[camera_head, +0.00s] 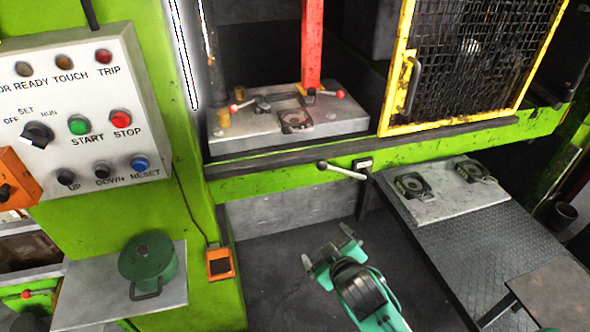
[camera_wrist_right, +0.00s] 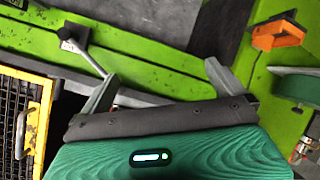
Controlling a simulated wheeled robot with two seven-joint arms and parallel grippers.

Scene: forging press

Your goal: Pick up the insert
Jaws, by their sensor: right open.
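Two dark, round-centred inserts, one on the left (camera_head: 411,184) and one on the right (camera_head: 473,171), sit on a light grey plate (camera_head: 440,207) on the side table in the head view. A similar round-centred piece (camera_head: 296,121) sits in the grey block (camera_head: 240,130) on the press bed. My right gripper (camera_head: 328,246) is open and empty. It is over the dark floor, in front of the press and left of the side table, apart from all of these pieces. In the right wrist view my right gripper (camera_wrist_right: 158,78) also shows open with nothing between its fingers. My left gripper is out of view.
The side table (camera_head: 450,262) has bare chequered metal in front of the plate. A lever (camera_head: 340,171) sticks out from the green press frame. A yellow mesh guard (camera_head: 460,60) stands above the frame. A control box (camera_head: 80,110) and green pot (camera_head: 148,258) are at left.

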